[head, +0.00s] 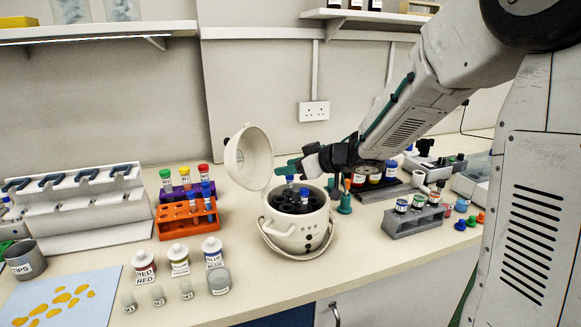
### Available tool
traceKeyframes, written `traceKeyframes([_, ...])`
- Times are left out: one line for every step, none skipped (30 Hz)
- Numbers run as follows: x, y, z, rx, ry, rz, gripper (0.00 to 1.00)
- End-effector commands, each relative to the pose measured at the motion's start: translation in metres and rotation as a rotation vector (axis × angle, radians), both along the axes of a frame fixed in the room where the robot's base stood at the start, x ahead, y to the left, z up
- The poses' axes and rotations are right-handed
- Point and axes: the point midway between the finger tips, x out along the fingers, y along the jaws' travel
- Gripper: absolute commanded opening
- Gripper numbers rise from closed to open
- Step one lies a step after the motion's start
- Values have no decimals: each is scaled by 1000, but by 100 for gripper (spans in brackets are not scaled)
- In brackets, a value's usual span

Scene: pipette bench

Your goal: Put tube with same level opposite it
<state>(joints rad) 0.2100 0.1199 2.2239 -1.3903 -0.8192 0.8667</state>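A white pot-shaped centrifuge (297,238) stands mid-bench with its round lid (248,158) open at the left. Inside is a dark rotor (285,205). A blue-capped tube (304,196) stands in the rotor's right part. Another tube (290,187) is upright over or in the rotor's back left part, just below the teal fingertips of my gripper (289,170). Whether the fingers hold it is too small to tell. Liquid levels are not readable.
A purple rack (170,194) with green-, yellow- and red-capped tubes stands behind the orange rack. Labelled bottles (179,262) and small vials stand front left. A grey rack (413,221) with jars stands right of the centrifuge. The bench front below the centrifuge is clear.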

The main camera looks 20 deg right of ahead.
Motion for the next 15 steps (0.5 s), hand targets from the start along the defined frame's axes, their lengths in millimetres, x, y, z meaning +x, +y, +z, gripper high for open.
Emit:
traceKeyframes([0, 0, 0, 0, 0, 0, 45])
traceKeyframes([0, 0, 0, 0, 0, 0, 45])
traceKeyframes([0, 0, 0, 0, 0, 0, 45])
traceKeyframes([0, 0, 0, 0, 0, 0, 45])
traceKeyframes([0, 0, 0, 0, 0, 0, 45])
traceKeyframes([-1, -1, 1, 0, 0, 0, 45])
traceKeyframes([-2, -2, 1, 0, -1, -1, 45])
traceKeyframes([-3, -3, 2, 0, -1, -2, 45])
traceKeyframes([-6, -6, 4, 0, -3, -2, 45])
traceKeyframes([-8, -8, 6, -1, -2, -2, 45])
traceKeyframes([-11, -11, 7, -1, -2, -4, 45])
traceKeyframes([-16, -15, 10, -1, -2, -4, 45])
traceKeyframes([-21, -18, 12, -1, -2, -3, 45])
traceKeyframes([-24, -21, 14, -1, -3, -3, 45])
traceKeyframes([-29, -26, 17, 0, -3, -5, 45])
